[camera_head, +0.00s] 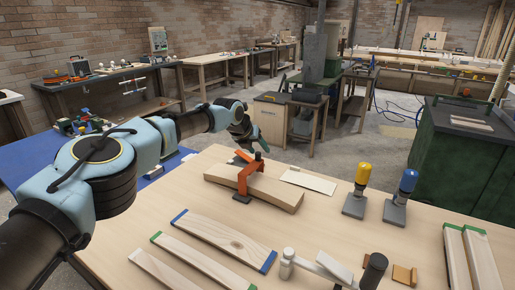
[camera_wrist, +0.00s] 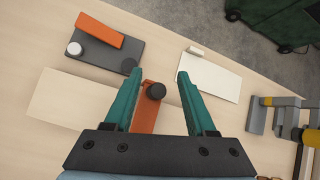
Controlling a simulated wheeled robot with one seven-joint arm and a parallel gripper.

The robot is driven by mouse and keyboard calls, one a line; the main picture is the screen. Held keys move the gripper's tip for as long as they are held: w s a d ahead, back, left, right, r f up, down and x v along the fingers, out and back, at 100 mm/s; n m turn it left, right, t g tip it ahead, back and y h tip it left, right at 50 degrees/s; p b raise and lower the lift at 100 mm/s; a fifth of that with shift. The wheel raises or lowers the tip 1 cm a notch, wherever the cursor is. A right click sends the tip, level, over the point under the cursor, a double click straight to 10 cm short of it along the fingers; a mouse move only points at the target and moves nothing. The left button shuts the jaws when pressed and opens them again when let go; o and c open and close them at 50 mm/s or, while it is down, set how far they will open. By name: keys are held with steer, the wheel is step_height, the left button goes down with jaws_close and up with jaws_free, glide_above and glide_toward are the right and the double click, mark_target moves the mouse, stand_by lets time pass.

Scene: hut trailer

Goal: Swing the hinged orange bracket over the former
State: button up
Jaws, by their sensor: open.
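The orange bracket (camera_head: 243,182) stands at the curved wooden former (camera_head: 280,194) on the table, with a dark foot at the front and a black knob near its top. In the wrist view the bracket (camera_wrist: 147,120) and its knob lie between my fingers, crossing the pale former (camera_wrist: 70,101). My gripper (camera_wrist: 160,64) is open, with one teal finger on each side of the knob. In the head view my gripper (camera_head: 243,132) is above and behind the former. My gripper's palm hides the lower part of the bracket in the wrist view. I cannot tell whether the fingers touch it.
A grey plate (camera_wrist: 112,58) with an orange bar and knobs lies beyond the former. A white sheet (camera_head: 308,181) lies to the right. Yellow-topped (camera_head: 361,190) and blue-topped (camera_head: 402,197) tools stand farther right. Wooden strips (camera_head: 225,240) lie in front.

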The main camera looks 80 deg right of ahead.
steer(key=shift+w+a+r+b, duration=0.3)
steer(key=shift+r+b, duration=0.15)
steer(key=shift+b, duration=0.15)
steer(key=b+v, duration=0.4)
steer(key=v, duration=0.5)
steer(key=shift+a+r, duration=0.2)
steer(key=shift+r, duration=0.1)
